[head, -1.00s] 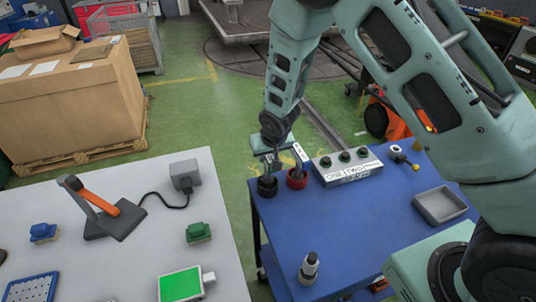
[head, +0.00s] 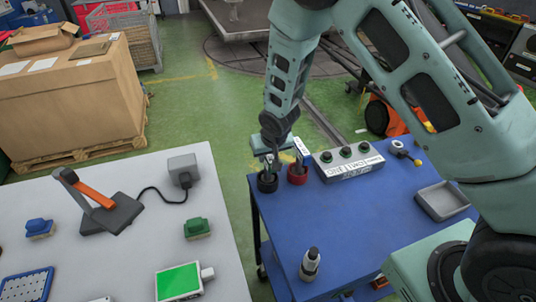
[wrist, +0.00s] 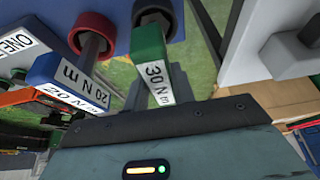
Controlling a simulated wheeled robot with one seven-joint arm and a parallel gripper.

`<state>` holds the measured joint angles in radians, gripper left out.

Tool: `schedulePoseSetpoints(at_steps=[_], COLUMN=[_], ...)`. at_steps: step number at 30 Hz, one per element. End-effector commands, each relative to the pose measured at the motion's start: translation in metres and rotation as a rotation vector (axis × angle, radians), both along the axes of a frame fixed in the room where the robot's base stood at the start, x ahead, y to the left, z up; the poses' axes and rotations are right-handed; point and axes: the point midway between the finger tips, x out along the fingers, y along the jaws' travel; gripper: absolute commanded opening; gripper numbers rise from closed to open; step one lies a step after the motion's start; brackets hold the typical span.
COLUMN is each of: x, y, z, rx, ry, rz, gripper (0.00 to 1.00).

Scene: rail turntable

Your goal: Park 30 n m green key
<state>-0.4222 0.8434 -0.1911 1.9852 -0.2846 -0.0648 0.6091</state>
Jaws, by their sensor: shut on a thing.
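The green key, marked 30 N m, shows in the wrist view (wrist: 150,52) with its label facing my gripper. Its shaft end is at a black ring (head: 267,183) on the left corner of the blue table; I cannot tell how deep it sits. My gripper (head: 268,160) is shut on the green key above that ring and hides most of it in the head view. The black ring also shows in the wrist view (wrist: 174,17). A blue key (wrist: 62,77), marked 20 N m, stands in the red ring (head: 298,177) just to the right.
A grey box (head: 347,165) with three dark green-topped knobs stands right of the rings. A white table (head: 125,195) is at left. The middle of the blue table is clear.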

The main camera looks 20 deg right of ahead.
Motion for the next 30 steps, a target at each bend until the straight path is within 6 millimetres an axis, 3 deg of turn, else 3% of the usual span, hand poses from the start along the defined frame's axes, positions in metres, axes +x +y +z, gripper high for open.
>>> schedulePoseSetpoints(at_steps=[3,4,6,7,20,30], x=[0.0,0.0,0.0,0.0,-0.004,-0.025], y=[0.0,0.0,0.0,0.0,0.0,0.0], z=[-0.004,-0.003,-0.002,-0.002,0.006,0.057], rx=[0.0,0.0,0.0,0.0,0.0,0.002], ry=[-0.001,-0.001,-0.001,-0.001,-0.001,-0.005], rz=[0.0,0.0,0.0,0.0,-0.001,0.0], gripper=[0.0,0.28,0.47,0.51,0.51,0.51])
